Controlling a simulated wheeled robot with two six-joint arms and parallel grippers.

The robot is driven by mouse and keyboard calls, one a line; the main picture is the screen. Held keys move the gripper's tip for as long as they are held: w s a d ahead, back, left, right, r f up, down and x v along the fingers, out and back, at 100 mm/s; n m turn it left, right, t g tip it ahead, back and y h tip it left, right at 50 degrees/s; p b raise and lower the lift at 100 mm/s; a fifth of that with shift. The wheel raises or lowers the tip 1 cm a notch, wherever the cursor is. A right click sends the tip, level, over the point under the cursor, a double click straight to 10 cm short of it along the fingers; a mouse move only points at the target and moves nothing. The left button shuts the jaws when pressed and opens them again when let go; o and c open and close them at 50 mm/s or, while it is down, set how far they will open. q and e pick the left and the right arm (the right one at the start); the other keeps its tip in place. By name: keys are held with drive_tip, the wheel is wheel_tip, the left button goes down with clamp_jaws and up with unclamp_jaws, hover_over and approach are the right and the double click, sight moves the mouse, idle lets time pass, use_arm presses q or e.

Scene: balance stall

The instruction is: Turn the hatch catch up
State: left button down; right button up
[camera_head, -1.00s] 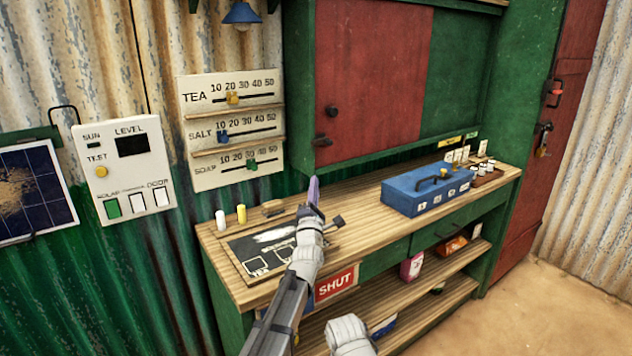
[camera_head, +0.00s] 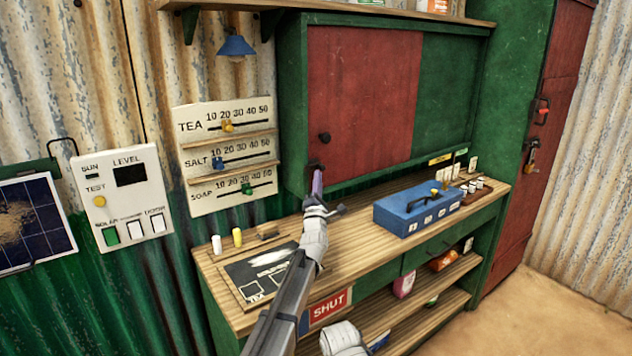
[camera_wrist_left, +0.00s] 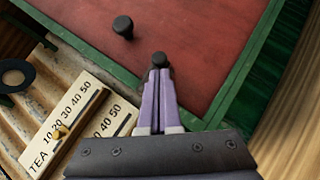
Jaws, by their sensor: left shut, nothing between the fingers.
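The hatch is a red sliding-type panel (camera_head: 365,95) in a green frame above the counter. A round black knob (camera_head: 324,138) sits on it, also in the left wrist view (camera_wrist_left: 123,26). Below the knob is the small dark catch (camera_head: 316,166), at the panel's lower left. In the left wrist view the catch (camera_wrist_left: 160,60) shows end-on, right at my fingertips. My left gripper (camera_head: 317,182) is shut and empty, its purple fingers (camera_wrist_left: 158,88) pointing up at the catch from below. I cannot tell whether they touch. The fingers partly hide the catch, so its angle is unclear.
The wooden counter (camera_head: 345,228) below carries a blue box (camera_head: 418,208), a dark slate (camera_head: 262,272) and small pegs. The price board (camera_head: 226,150) is left of the hatch. A shelf (camera_head: 330,3) runs above it.

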use_arm(q)
drive_tip(key=shift+w+d+n+b, duration=0.1)
drive_tip(key=shift+n+b, duration=0.2)
drive_tip(key=shift+n, duration=0.2)
